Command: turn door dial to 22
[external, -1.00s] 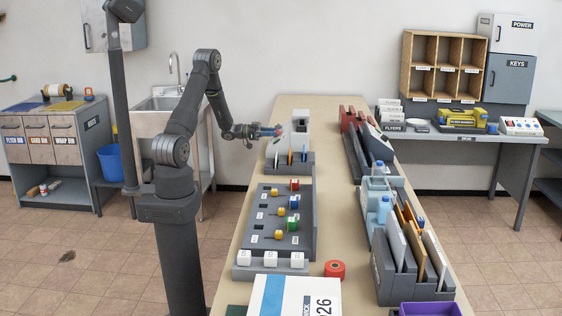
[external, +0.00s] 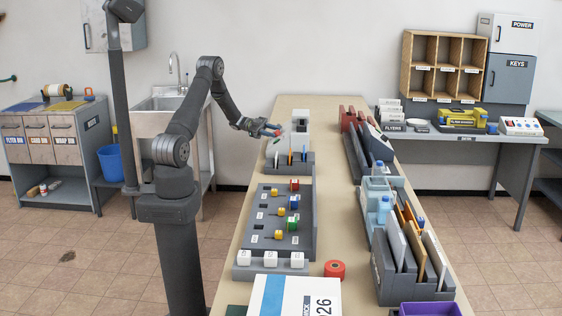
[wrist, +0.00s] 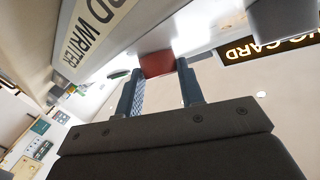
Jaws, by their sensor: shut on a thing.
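My gripper (external: 270,129) is beside the white card-writer machine (external: 300,121) at the far end of the long table. In the wrist view its two fingers (wrist: 158,72) are shut on a red piece (wrist: 157,64). The red piece also shows as a small red spot at the fingertips in the external view. The machine bears a "CARD WRITER" label (wrist: 92,30) and a dark display (wrist: 268,47) reading "NO CARD", both upside down in the wrist view. I cannot make out a numbered door dial or a setting of 22.
A grey rack with upright cards (external: 291,165) stands just in front of the machine. A grey board with coloured knobs (external: 275,212) lies nearer. Racks of files (external: 385,282) line the table's right side. A red roll (external: 335,269) lies near the front.

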